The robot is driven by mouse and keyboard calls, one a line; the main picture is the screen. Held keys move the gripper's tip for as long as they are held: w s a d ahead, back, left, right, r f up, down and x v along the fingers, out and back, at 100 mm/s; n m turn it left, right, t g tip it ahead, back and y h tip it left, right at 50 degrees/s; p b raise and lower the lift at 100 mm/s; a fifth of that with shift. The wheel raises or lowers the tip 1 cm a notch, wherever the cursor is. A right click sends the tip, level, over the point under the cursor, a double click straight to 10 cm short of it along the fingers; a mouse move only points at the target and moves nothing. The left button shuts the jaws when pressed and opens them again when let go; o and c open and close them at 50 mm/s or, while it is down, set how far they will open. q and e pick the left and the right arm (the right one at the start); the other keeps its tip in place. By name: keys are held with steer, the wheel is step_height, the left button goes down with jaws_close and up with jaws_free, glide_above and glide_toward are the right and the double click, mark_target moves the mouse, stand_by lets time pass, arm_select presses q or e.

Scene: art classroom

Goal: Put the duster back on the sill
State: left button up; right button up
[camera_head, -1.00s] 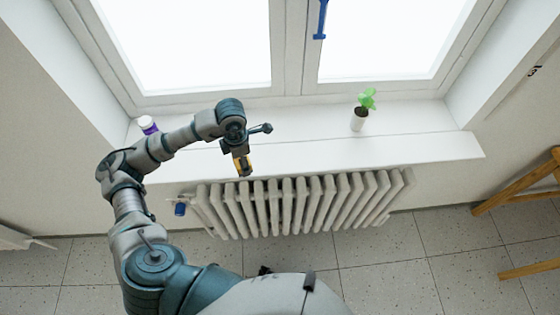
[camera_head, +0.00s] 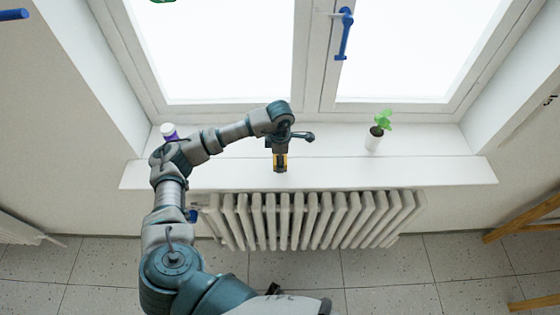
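The white window sill (camera_head: 440,174) runs across the view below the window. My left gripper (camera_head: 280,165) hangs down over the sill, near its front edge. A small yellow and dark block, which looks like the duster (camera_head: 280,161), is between its fingers, and the gripper appears shut on it. I cannot tell whether the block touches the sill or is a little above it. My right gripper is not in view.
A small green plant in a white pot (camera_head: 373,142) stands on the sill to the right. A white and purple container (camera_head: 169,131) stands at the left, partly behind my arm. A radiator (camera_head: 320,220) is below the sill. The sill between gripper and plant is clear.

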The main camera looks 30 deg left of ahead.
arm_select(q)
steer(key=shift+w+a, duration=0.2)
steer(key=shift+w, duration=0.1)
steer(key=shift+f, duration=0.2)
step_height(320, 180, down, 2)
steer(key=shift+d+f+p, duration=0.1)
steer(key=shift+d+p, duration=0.05)
steer(key=shift+p, duration=0.25)
steer(key=shift+f, duration=0.4)
steer(key=shift+f, duration=0.1)
steer(key=o, duration=1)
step_height(320, 180, up, 12)
steer(key=shift+r+b, duration=0.1)
steer(key=shift+b, duration=0.65)
